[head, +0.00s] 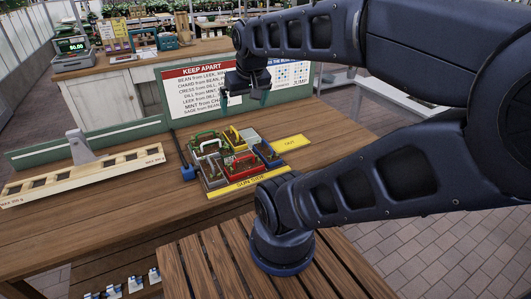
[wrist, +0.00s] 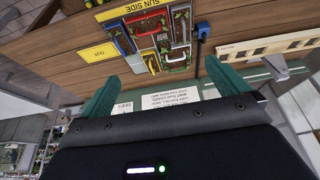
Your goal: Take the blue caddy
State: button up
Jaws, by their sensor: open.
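The blue caddy (head: 267,153) stands at the right end of a tight group of small planted caddies on the wooden bench. In the wrist view the blue caddy (wrist: 121,40) is at the left of the group, which appears upside down. My gripper (head: 244,98) is open and empty. It hangs in the air above and behind the group, in front of the sign board. In the wrist view its two green fingers (wrist: 158,76) are spread wide, with nothing between them. It is apart from the blue caddy.
A red caddy (head: 243,164) and a yellow caddy (head: 235,136) crowd the blue one. A yellow OUT plate (head: 291,144) lies right of it, and a yellow SUN SIDE strip (head: 248,183) in front. The KEEP APART board (head: 205,92) stands behind. A long balance beam (head: 85,172) is left.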

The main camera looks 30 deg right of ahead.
dwell(0.4)
jog(key=c, duration=1.5)
jog(key=g+h, duration=0.5)
jog(key=h, duration=0.2)
send_over(266, 142)
jog(key=a, duration=0.6)
notch_tip(266, 142, down, 25)
jog(key=shift+s+x, duration=0.2)
jog(key=shift+x, duration=2.6)
jog(key=shift+t, duration=0.3)
jog(key=shift+w+x, duration=0.15)
jog(key=shift+x, duration=1.15)
jog(key=shift+w+x, duration=0.2)
jog(key=shift+x, duration=1.1)
